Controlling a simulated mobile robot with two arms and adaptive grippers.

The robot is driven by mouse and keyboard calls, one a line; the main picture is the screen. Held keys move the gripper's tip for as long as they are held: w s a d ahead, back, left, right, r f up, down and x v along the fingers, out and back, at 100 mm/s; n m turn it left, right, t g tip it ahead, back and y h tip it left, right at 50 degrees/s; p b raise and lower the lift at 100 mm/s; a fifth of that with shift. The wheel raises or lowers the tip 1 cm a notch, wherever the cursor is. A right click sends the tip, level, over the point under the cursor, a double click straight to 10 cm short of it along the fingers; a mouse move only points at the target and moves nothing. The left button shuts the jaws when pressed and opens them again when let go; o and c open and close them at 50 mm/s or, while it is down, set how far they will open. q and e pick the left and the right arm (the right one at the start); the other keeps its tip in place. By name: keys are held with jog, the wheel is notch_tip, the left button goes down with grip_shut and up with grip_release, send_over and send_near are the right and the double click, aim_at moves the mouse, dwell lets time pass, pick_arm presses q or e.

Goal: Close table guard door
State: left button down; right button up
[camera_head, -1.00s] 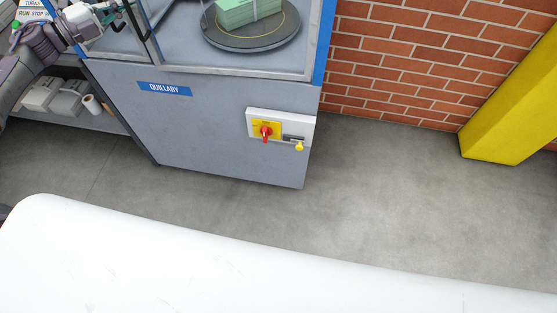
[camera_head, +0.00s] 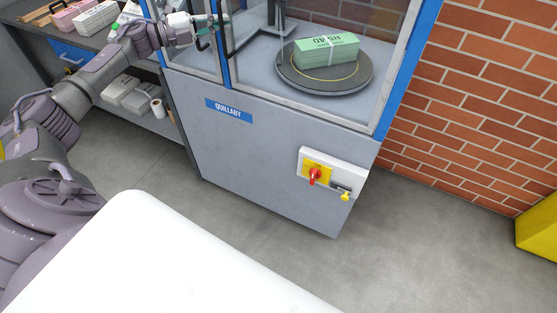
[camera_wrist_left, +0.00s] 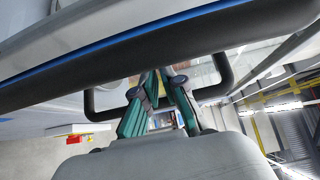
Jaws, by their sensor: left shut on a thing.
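The guarded machine (camera_head: 270,140) has a grey cabinet with a blue QUILLABY label and a clear guard in metal and blue frames above it. Black handles (camera_head: 229,38) show on the guard's front frames at the upper left. My left gripper (camera_head: 213,21) reaches them from the left. In the left wrist view its green-padded fingers (camera_wrist_left: 163,88) are shut on a black bar handle (camera_wrist_left: 222,76), which stands off a blue-edged door frame (camera_wrist_left: 110,57). I cannot tell how wide any gap at the door is. My right gripper is not in view.
Inside the guard, a green strapped bundle (camera_head: 327,49) sits on a round turntable (camera_head: 322,84). A red-yellow switch (camera_head: 316,173) is on the cabinet front. A shelf table (camera_head: 130,122) with bundles stands left. Grey floor (camera_head: 420,240) is clear at the right.

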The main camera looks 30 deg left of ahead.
pick_arm(q)
jog(key=shift+w+a+r+t, duration=0.2)
jog(key=shift+a+r+t, duration=0.15)
jog(key=shift+r, duration=0.35)
jog(key=f+v, duration=0.1)
jog(key=v, duration=1.1)
jog(key=shift+d, duration=0.2)
jog(key=shift+s+r, duration=0.1)
jog(key=shift+s, duration=0.1)
